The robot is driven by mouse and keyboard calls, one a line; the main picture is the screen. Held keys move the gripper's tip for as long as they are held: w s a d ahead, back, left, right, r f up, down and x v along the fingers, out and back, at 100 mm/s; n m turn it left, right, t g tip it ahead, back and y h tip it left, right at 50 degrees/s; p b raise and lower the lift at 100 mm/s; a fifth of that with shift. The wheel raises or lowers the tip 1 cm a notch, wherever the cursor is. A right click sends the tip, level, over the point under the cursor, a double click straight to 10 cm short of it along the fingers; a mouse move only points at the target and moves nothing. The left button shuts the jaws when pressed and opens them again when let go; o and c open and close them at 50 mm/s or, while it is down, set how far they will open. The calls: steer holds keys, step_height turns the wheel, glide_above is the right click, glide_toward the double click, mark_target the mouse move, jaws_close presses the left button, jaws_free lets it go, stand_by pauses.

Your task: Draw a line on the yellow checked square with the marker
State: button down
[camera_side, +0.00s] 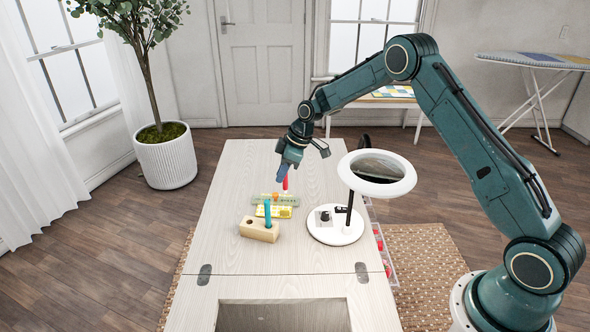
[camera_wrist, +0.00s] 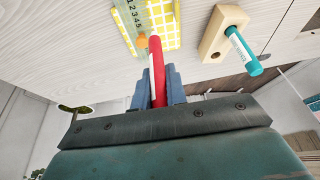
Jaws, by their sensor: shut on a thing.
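My gripper (camera_side: 286,168) is shut on a red marker (camera_wrist: 157,70), held between its blue fingers. The marker also shows in the side view (camera_side: 286,183), pointing down. Its lower end is close to the yellow checked square (camera_wrist: 163,20), near the ruler's edge; I cannot tell whether it touches. The square lies on the pale table, and its near part shows in the side view (camera_side: 280,212). A greenish ruler (camera_wrist: 131,18) with numbers lies over part of it. A small orange piece (camera_wrist: 142,40) is at the ruler, beside the marker's end.
A wooden block (camera_side: 255,231) with a teal marker (camera_wrist: 245,52) upright in it stands in front of the square. A white magnifier lamp (camera_side: 333,232) stands to its right, its ring head raised. The table's left side (camera_side: 215,215) is clear.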

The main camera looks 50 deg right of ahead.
steer(key=shift+f, duration=0.15)
steer(key=shift+f, duration=2.1)
steer(key=shift+f, duration=0.3)
stand_by(1.0)
steer(key=shift+w+a, duration=1.25)
steer(key=shift+w, duration=0.25)
stand_by(3.0)
